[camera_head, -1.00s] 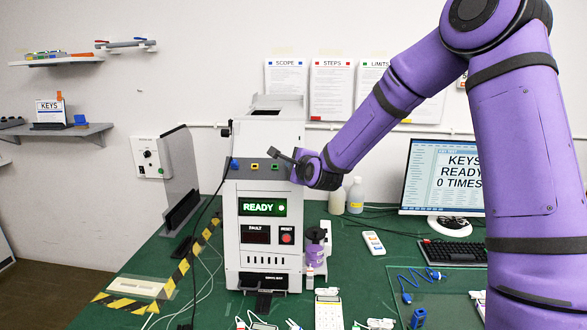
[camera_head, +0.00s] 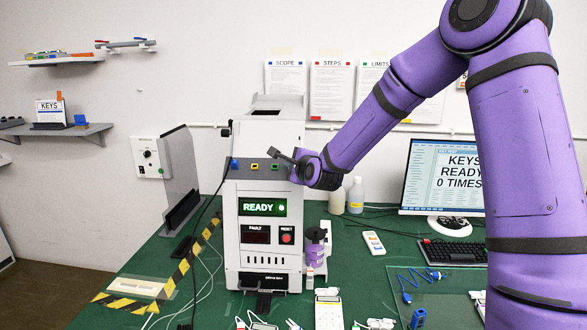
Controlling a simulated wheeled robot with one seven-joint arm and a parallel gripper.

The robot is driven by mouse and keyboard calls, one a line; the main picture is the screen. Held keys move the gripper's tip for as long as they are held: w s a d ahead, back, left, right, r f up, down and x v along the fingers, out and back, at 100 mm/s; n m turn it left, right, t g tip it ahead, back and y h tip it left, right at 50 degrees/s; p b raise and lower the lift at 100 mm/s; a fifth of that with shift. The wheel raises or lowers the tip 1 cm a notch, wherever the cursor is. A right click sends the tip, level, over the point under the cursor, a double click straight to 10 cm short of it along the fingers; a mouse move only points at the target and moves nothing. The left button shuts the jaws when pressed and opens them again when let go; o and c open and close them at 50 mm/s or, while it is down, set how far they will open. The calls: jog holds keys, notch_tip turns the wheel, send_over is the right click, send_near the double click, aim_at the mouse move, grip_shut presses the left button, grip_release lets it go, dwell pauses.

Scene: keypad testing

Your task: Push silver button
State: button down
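The white test machine (camera_head: 264,222) stands on the green table, with a lit green READY display (camera_head: 262,207) on its front. Its grey upper panel (camera_head: 243,170) carries small blue, yellow and green parts. A red RESET button (camera_head: 286,237) sits lower on the front, beside a dark FAULT window (camera_head: 256,235). I cannot pick out a silver button; it may be hidden or too small to tell. My gripper (camera_head: 282,156) is at the right end of the grey panel, pointing left. I cannot tell whether it touches the panel, or whether its fingers are open or shut.
A monitor (camera_head: 444,178) and keyboard (camera_head: 452,252) stand at the right. A remote-like keypad (camera_head: 373,242) and several cabled devices lie on the table (camera_head: 350,275). A grey upright plate (camera_head: 180,165) stands left of the machine. Yellow-black tape (camera_head: 127,304) marks the left side.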

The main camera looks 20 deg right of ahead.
jog(key=shift+w+f, duration=0.1)
dwell(0.3)
jog(key=shift+w+d+f, duration=0.1)
jog(key=shift+w+f, duration=0.1)
jog(key=shift+f, duration=0.05)
dwell(0.4)
jog(key=shift+s+r, duration=0.3)
jog(key=shift+r, duration=0.1)
dwell(0.4)
jog(key=s+a+r, duration=0.1)
jog(key=s+r, duration=0.2)
jog(key=r, duration=0.1)
jog(key=shift+s+a+r, duration=0.25)
jog(key=shift+s+r, duration=0.05)
jog(key=shift+s, duration=0.05)
dwell(0.3)
